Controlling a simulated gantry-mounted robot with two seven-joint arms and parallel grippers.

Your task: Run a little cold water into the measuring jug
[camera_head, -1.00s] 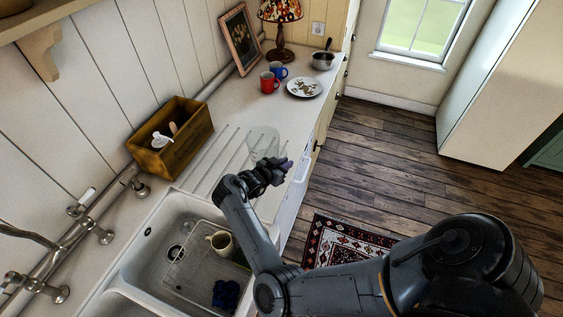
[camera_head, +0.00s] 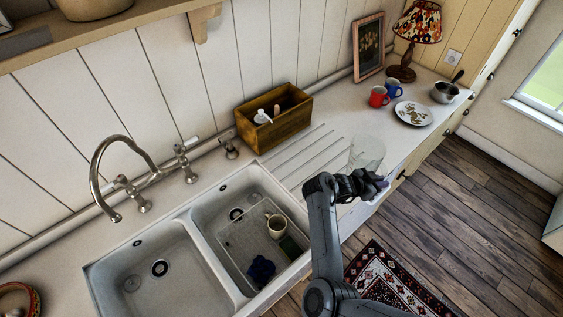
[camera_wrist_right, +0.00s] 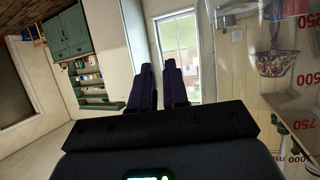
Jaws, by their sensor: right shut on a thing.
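The clear measuring jug (camera_head: 367,150) is upright over the right end of the draining grooves, near the counter's front edge; I cannot tell whether it touches the counter. My right gripper (camera_head: 371,186) is at its near side and shut on it, though the grip itself is hard to see. In the right wrist view the jug's clear wall with red numbers (camera_wrist_right: 303,82) fills the right side, beside my right gripper's fingers (camera_wrist_right: 158,70). A curved metal tap (camera_head: 118,145) stands behind the sink's left basin (camera_head: 150,288), with metal tap handles (camera_head: 183,165) beside it. My left gripper is not in view.
The right basin holds a wire rack or tray (camera_head: 232,245) with a cream mug (camera_head: 275,225) and a dark blue item (camera_head: 261,268). A wooden box (camera_head: 275,125) stands behind the drainer. Red (camera_head: 379,96) and blue mugs and a plate (camera_head: 413,113) stand farther right. The left basin looks empty.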

